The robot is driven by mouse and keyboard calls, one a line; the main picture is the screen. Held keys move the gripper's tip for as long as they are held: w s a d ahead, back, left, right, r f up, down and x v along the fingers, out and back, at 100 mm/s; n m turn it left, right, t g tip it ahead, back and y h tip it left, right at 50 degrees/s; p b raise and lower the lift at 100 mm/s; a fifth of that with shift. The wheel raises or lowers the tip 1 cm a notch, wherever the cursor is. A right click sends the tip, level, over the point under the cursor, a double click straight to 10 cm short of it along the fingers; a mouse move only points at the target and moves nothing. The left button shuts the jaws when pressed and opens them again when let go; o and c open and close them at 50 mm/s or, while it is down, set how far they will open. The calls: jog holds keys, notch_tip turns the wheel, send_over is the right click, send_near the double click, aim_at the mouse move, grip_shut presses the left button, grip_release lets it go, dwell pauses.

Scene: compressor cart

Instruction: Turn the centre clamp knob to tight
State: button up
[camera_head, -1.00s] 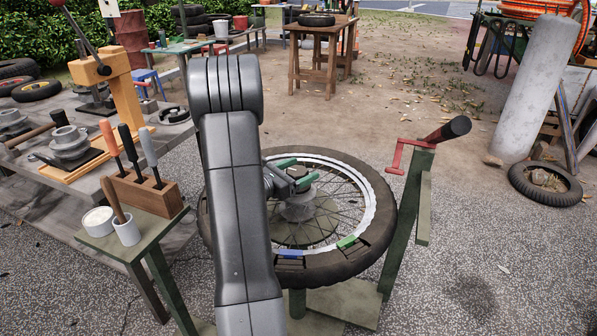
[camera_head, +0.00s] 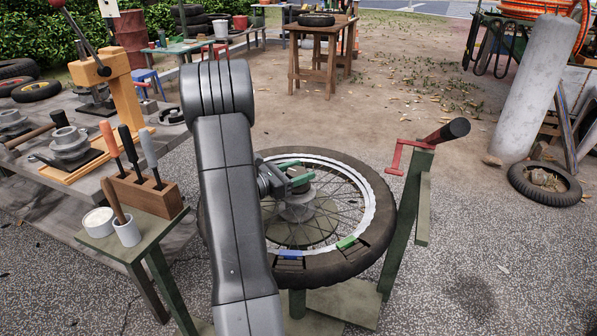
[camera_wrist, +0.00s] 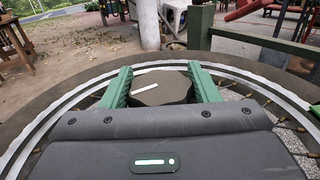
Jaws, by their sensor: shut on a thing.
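The centre clamp knob (camera_wrist: 160,89) is a dark, many-sided knob with a white line on its top, seen in the wrist view between my green fingers. The white line runs nearly crosswise, slightly tilted. My gripper (camera_wrist: 162,86) is shut on the knob, one finger on each side. In the head view my gripper (camera_head: 290,172) is at the hub over the middle of the wheel (camera_head: 378,210), and the knob is largely hidden there. The wheel lies flat on a green stand (camera_head: 397,230).
A red crank with a black handle (camera_head: 447,131) rises at the wheel's right. A blue clip (camera_head: 290,255) and a green clip (camera_head: 346,242) sit on the near rim. A wooden block with several tools (camera_head: 145,190) stands at the left.

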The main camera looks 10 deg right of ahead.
jog(key=o, duration=1)
jog(key=p+v, duration=0.1)
jog(key=v, duration=1.3)
jog(key=shift+p, duration=0.3)
jog(key=shift+d, duration=0.1)
jog(key=b+x, duration=0.1)
jog(key=x, duration=1.3)
jog(key=shift+b, duration=0.35)
jog(key=shift+a, duration=0.2)
